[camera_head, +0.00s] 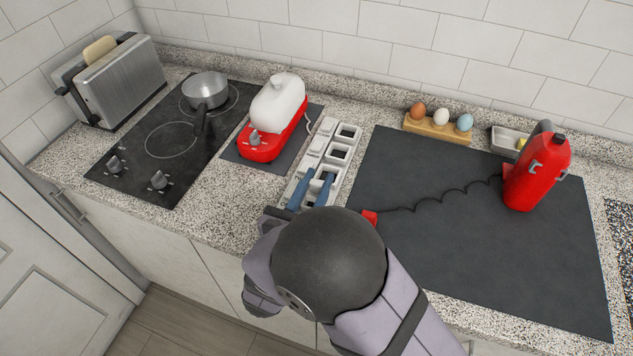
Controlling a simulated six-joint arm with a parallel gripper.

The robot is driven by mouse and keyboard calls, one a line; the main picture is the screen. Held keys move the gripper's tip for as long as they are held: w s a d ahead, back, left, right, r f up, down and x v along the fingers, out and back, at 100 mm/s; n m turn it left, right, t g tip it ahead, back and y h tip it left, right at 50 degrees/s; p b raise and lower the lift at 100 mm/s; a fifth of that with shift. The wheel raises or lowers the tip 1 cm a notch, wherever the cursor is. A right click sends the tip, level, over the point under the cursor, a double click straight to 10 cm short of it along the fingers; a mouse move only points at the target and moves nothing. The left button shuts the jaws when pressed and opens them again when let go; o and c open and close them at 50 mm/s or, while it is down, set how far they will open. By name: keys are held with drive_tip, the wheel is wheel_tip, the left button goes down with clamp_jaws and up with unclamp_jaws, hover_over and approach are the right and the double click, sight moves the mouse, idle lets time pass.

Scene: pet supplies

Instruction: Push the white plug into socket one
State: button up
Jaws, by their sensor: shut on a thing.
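A white power strip (346,141) with several dark square sockets and white switches lies on the counter between the egg cooker and the dark mat. My gripper (313,184), with blue fingers, is over the strip's near end, shut on what seems to be the white plug. The plug is hardly distinguishable from the white strip between the fingers, so I cannot tell whether it is in a socket. My arm hides the strip's nearest part. Socket numbers cannot be read.
A red and white egg cooker (275,114) stands left of the strip. A red plug (370,217) on a black coiled cord leads to a red hand mixer (537,172) on the dark mat (450,265). A pan (205,90), toaster (115,80) and egg holder (437,128) stand farther off.

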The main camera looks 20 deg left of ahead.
drive_tip(key=shift+f+b, duration=0.9)
drive_tip(key=shift+f, duration=0.2)
drive_tip(key=o, duration=1.1)
drive_tip(key=shift+f, duration=0.1)
drive_tip(key=shift+s, duration=0.15)
drive_tip(key=s+b, duration=0.1)
drive_tip(key=s, duration=0.4)
drive_tip(key=shift+s, duration=0.1)
drive_tip(key=shift+s+b, duration=0.4)
drive_tip(key=shift+s, duration=0.55)
